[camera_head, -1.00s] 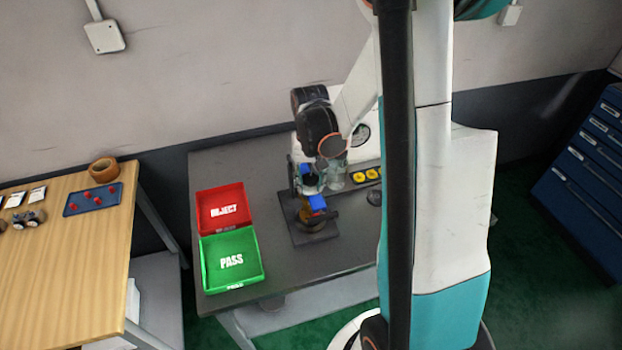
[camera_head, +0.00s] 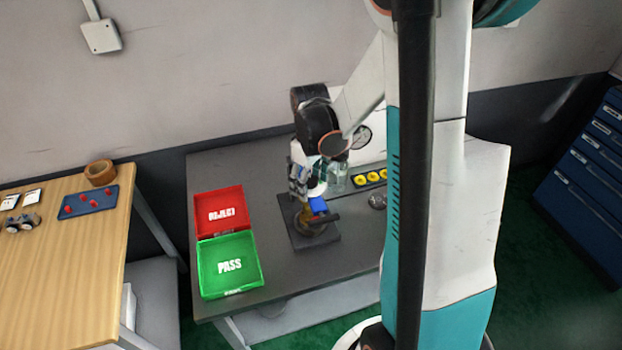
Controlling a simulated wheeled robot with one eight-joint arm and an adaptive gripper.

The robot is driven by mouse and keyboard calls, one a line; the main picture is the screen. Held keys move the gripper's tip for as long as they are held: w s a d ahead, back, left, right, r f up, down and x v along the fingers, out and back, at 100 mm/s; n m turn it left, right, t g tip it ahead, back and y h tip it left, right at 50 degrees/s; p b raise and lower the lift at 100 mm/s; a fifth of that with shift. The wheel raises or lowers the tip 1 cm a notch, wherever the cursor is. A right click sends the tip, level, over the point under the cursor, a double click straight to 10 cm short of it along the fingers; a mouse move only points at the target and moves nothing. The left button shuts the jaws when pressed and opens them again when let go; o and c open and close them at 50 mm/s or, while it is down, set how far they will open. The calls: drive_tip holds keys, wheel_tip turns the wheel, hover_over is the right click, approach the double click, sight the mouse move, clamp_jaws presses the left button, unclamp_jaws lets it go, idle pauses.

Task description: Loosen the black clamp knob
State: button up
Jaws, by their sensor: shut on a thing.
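My gripper (camera_head: 309,192) is at the clamp fixture (camera_head: 301,239) on the dark bench, reaching down from above. It is shut on the black clamp knob, which is mostly hidden behind the fingers and wrist. The fixture's dark base plate and a brassy lower part show just below the gripper.
A red REJECT tray (camera_head: 200,195) and a green PASS tray (camera_head: 262,262) stand left of the fixture. A wooden table (camera_head: 60,280) stands at far left.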

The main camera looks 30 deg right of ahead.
drive_tip(key=shift+s+a+r, duration=0.1)
drive_tip(key=shift+s+r, duration=0.05)
idle(0.3)
drive_tip(key=shift+m+b, duration=0.35)
drive_tip(key=shift+m, duration=0.85)
drive_tip(key=m, duration=0.3)
drive_tip(key=shift+m+b, duration=0.3)
drive_tip(key=m, duration=0.3)
drive_tip(key=shift+m, duration=0.3)
drive_tip(key=m+b, duration=0.1)
drive_tip(key=m, duration=0.3)
drive_tip(key=shift+s, duration=0.2)
clamp_jaws()
